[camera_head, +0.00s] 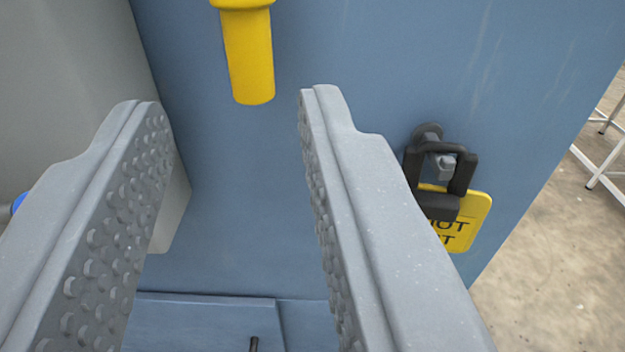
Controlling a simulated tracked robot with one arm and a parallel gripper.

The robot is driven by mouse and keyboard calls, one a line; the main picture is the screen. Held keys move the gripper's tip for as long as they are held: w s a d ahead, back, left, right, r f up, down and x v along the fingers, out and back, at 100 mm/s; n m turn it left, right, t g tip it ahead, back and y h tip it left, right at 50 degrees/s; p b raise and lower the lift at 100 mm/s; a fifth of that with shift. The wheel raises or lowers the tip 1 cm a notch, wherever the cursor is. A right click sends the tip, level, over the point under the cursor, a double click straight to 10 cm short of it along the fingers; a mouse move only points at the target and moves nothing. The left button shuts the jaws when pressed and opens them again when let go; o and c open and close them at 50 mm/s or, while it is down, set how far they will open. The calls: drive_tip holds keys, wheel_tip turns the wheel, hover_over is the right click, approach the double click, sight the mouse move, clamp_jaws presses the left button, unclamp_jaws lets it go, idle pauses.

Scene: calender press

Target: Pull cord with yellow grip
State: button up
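The yellow grip (248,58) hangs at the top of the head camera view, in front of a blue panel. Its upper end runs out of the picture, and no cord shows. My gripper (231,98) is open, with its two grey studded fingers wide apart. The grip's lower end shows between the fingertips in the picture, nearer the right one. Neither finger visibly touches the grip. How far the grip is from the fingertips in depth I cannot tell.
A black padlock-like latch (440,172) with a yellow tag (470,222) is on the blue panel (400,50), right of my right finger. A grey surface (65,60) stands at the left. Floor (560,270) and a white frame (597,165) show at the right.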

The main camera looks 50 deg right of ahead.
sight(243, 34)
drive_tip(key=x, duration=1.2)
drive_tip(key=shift+w+d+b, duration=0.15)
drive_tip(key=shift+w+b, duration=0.1)
drive_tip(key=shift+b, duration=0.05)
drive_tip(key=c, duration=0.7)
